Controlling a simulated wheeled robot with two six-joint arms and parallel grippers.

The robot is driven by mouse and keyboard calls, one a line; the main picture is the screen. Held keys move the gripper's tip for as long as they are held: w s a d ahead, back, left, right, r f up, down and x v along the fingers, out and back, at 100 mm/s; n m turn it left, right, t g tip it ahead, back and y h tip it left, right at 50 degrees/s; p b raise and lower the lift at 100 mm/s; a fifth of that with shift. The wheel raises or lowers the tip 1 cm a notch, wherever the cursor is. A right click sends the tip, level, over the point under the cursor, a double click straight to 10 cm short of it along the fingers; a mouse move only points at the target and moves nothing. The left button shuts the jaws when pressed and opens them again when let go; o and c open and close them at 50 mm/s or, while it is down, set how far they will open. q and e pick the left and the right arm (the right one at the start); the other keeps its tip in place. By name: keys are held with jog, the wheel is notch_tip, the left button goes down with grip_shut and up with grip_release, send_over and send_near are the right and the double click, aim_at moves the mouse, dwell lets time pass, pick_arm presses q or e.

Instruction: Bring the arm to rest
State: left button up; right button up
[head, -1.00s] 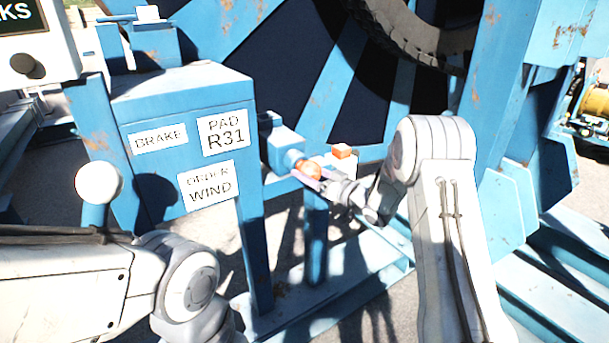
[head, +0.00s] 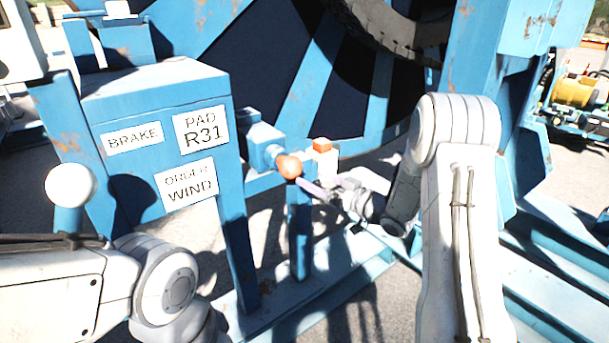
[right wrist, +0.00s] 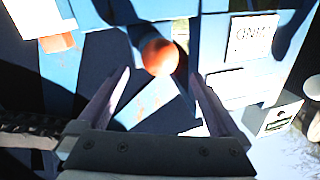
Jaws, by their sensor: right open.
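My right gripper (head: 312,188) is in the middle of the head view, its pale fingers pointing left toward an orange ball knob (head: 289,166) on a blue bracket. In the right wrist view, the fingers (right wrist: 160,95) are spread with nothing between them. The orange knob (right wrist: 160,57) shows just beyond the fingertips, apart from them. My right arm (head: 450,200) is bent, its elbow high at the right of the head view. My left arm (head: 60,285) reaches in at the lower left; its gripper is out of the picture.
A blue cabinet (head: 110,100) with BRAKE, PAD R31 and ORDER WIND labels stands left of the knob. A white ball (head: 70,186) on a blue post rises near my left arm. A white block with an orange top (head: 322,146) sits close behind my right gripper. Blue frame beams lie low at right.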

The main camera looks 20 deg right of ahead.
jog(key=shift+s+d, duration=0.2)
jog(key=shift+s, duration=0.15)
